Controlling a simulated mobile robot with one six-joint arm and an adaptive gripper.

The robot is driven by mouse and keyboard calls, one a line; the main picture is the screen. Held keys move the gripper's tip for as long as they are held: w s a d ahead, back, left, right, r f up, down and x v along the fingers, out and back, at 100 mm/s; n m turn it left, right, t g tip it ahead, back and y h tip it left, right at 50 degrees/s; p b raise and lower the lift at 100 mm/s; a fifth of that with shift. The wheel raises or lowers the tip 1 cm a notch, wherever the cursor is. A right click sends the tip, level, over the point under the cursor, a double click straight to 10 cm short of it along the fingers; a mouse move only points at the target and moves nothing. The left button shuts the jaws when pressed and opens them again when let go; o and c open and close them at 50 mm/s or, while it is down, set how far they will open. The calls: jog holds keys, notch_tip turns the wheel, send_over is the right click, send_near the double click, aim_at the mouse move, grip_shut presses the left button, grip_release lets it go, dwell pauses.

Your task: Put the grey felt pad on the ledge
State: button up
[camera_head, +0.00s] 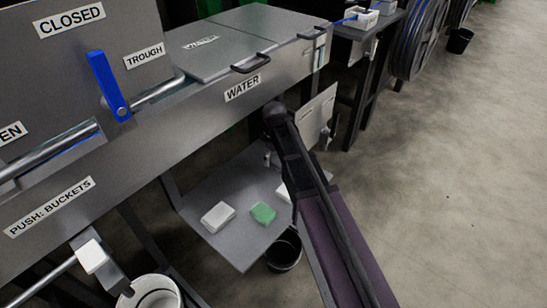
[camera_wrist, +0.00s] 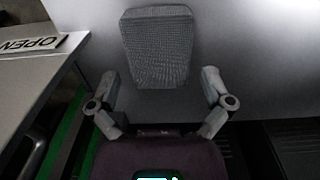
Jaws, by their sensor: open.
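The grey felt pad (camera_wrist: 158,47) shows in the wrist view as a woven-looking grey block with rounded corners, near the top middle. It is against a smooth grey surface (camera_wrist: 245,60). My gripper (camera_wrist: 160,78) is open, with one finger on each side of the pad's lower end and a visible gap to both. The pad lies beyond and between the fingertips, and nothing is held. In the head view my arm hides the gripper, and I cannot pick out the grey pad there. I cannot tell which surface is the ledge.
A low grey shelf (camera_head: 237,240) under the WATER trough (camera_head: 244,90) bears a white block (camera_head: 217,217) and a green block (camera_head: 263,213). A dark bucket (camera_head: 284,250) stands below it. A panel labelled OPEN (camera_wrist: 35,45) is close at left. Open floor lies at right.

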aim_at(275, 158)
notch_tip(275, 158, up, 12)
jog(key=p, duration=1.1)
jog(key=shift+f, duration=0.15)
dwell(0.6)
jog(key=s+d+m, duration=1)
jog(key=s+d, duration=0.5)
jog(key=d, duration=0.4)
jog(key=shift+d, duration=0.2)
